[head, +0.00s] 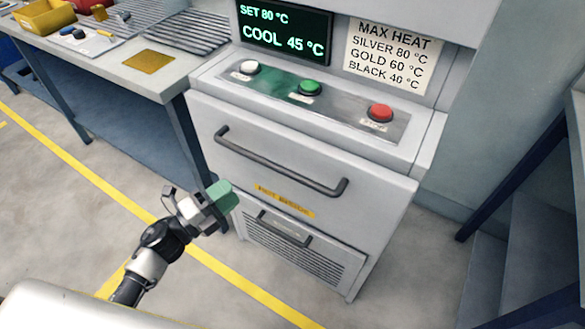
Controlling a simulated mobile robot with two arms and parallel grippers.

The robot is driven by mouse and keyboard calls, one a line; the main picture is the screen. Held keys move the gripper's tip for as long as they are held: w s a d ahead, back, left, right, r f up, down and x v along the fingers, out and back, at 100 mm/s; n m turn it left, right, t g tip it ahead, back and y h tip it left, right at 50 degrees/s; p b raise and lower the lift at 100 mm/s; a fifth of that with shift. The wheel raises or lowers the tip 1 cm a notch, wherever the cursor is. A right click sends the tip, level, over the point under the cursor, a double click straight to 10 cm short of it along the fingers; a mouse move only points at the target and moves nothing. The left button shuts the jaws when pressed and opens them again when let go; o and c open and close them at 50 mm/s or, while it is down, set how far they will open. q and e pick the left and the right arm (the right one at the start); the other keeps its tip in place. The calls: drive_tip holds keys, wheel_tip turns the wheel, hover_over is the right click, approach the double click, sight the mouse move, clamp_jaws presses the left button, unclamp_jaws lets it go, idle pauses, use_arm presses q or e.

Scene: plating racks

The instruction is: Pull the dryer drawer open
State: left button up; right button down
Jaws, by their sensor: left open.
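The dryer is a light grey cabinet. Its drawer (240,165) has a wide front with a long dark bar handle (280,163) and a yellow label. The drawer front looks closed against the cabinet. My right gripper is not in view.
Below is a vented panel with a smaller handle (283,230). Above are white, green and red buttons (310,88) and a display (284,30) reading COOL 45 °C. A blue-legged workbench (125,75) stands left; another dark blue frame stands right. Floor before the dryer is clear.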

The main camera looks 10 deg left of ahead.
sight(269, 161)
use_arm(q)
drive_tip(key=w+d+r, duration=0.1)
drive_tip(key=w+d+r+m+h, duration=0.1)
drive_tip(key=d+r+m+p, duration=0.1)
drive_tip(key=d, duration=0.1)
drive_tip(key=shift+w+r+g, duration=0.1)
drive_tip(key=shift+w+g, duration=0.2)
drive_tip(key=shift+w, duration=0.1)
drive_tip(key=x, duration=0.5)
drive_tip(key=shift+w+d+p, duration=0.15)
drive_tip(key=shift+d+p, duration=0.05)
drive_tip(key=shift+p, duration=0.15)
drive_tip(key=shift+w+d, duration=0.3)
drive_tip(key=shift+d, duration=0.05)
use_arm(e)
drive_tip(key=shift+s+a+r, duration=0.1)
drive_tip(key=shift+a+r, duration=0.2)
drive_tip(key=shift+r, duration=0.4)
use_arm(q)
clamp_jaws()
